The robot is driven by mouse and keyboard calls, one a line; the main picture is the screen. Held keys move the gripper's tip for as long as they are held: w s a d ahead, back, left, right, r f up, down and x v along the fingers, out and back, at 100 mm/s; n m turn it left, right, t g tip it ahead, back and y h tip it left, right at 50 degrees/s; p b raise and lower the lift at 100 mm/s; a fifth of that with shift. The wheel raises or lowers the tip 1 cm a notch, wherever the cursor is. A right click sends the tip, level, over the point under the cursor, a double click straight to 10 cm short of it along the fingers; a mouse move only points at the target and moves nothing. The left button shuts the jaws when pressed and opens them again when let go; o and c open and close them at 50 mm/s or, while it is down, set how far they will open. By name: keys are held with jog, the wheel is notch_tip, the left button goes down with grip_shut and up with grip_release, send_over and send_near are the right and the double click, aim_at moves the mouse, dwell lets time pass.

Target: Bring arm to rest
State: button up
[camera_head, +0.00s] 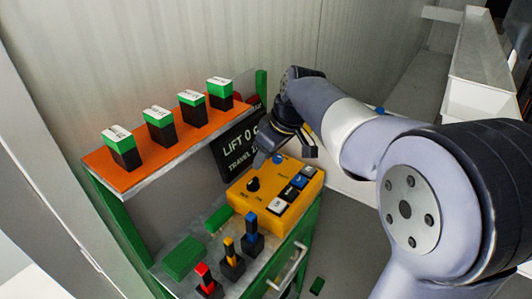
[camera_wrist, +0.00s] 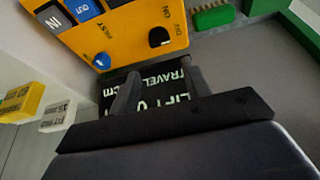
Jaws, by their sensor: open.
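My arm reaches in from the right in the head view. My gripper (camera_head: 284,153) is at its end, over the back of the yellow control box (camera_head: 243,197). The jaws are open and nothing shows between them. In the wrist view my gripper (camera_wrist: 160,88) has its two fingers apart in front of the dark display panel (camera_wrist: 150,85), which carries white text. The yellow box also shows at the top of the wrist view (camera_wrist: 130,35), with a black knob, a blue knob and push buttons. I cannot tell whether a fingertip touches the box.
An orange shelf (camera_head: 155,149) at left holds several green-and-black blocks. Red, yellow and blue-topped black pieces stand on the green-framed bench (camera_head: 185,287) in front. A green block (camera_head: 183,258) lies there. A corrugated wall (camera_head: 200,45) rises behind. Yellow and white blocks (camera_wrist: 20,103) show left in the wrist view.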

aim_at(253, 181)
jog(key=shift+f, duration=0.1)
jog(key=x, duration=1)
jog(key=shift+f, duration=0.2)
jog(key=shift+w+f+p, duration=0.1)
jog(key=shift+p, duration=0.2)
